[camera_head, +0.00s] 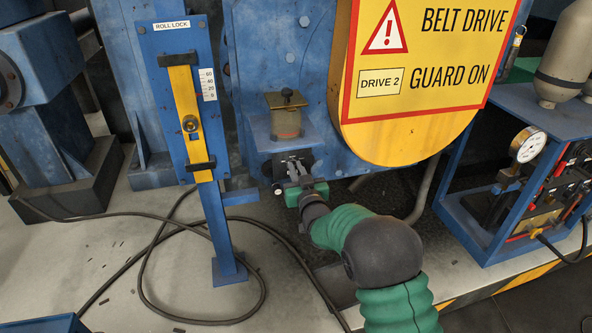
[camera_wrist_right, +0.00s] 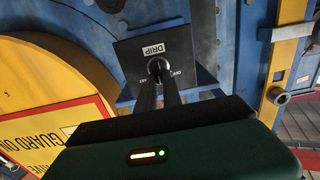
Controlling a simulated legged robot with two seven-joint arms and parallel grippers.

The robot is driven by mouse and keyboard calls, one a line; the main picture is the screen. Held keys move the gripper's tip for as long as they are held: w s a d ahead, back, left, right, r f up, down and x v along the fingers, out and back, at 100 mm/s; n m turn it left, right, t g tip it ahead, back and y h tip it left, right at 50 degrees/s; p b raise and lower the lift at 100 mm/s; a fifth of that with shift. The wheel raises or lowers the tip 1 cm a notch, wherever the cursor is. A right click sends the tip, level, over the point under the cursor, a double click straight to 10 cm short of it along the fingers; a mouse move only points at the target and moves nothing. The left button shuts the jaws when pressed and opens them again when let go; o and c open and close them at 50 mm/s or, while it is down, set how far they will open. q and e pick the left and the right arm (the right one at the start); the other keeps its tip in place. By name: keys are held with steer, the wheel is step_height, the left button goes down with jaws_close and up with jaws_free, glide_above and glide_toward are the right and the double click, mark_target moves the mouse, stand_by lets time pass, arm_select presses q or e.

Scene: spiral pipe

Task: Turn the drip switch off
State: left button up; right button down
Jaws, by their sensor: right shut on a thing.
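The drip switch panel (camera_wrist_right: 180,50) is a black plate with a white DRIP label in the right wrist view. Its small round knob (camera_wrist_right: 157,66) sits below the label, with small white lettering beside it. My right gripper (camera_wrist_right: 160,80) has its two dark fingers close together, shut on the knob. The fingertips partly hide the knob, so I cannot tell its setting. In the head view the panel (camera_head: 280,161) is under a blue shelf, and my right gripper (camera_head: 293,171) reaches it from below. My left gripper is not in view.
An oil cup (camera_head: 286,121) stands on the shelf just above the panel. The yellow belt guard (camera_head: 400,135) bulges out to the right. A blue post with a yellow roll lock bar (camera_head: 185,110) stands to the left. A cable (camera_head: 150,262) loops over the floor.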

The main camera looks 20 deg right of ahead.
steer(key=shift+n, duration=0.4)
steer(key=shift+a+f+n+b, duration=0.15)
steer(key=shift+a+n+b, duration=0.15)
steer(key=shift+n, duration=1.55)
steer(key=shift+a+f+n+b, duration=0.2)
steer(key=shift+n+b, duration=0.15)
steer(key=shift+n, duration=1.45)
steer(key=shift+a+f+n+b, duration=0.2)
steer(key=shift+n+b, duration=0.15)
steer(key=shift+n, duration=1.5)
steer(key=c, duration=1.5)
jaws_free()
steer(key=shift+r, duration=0.1)
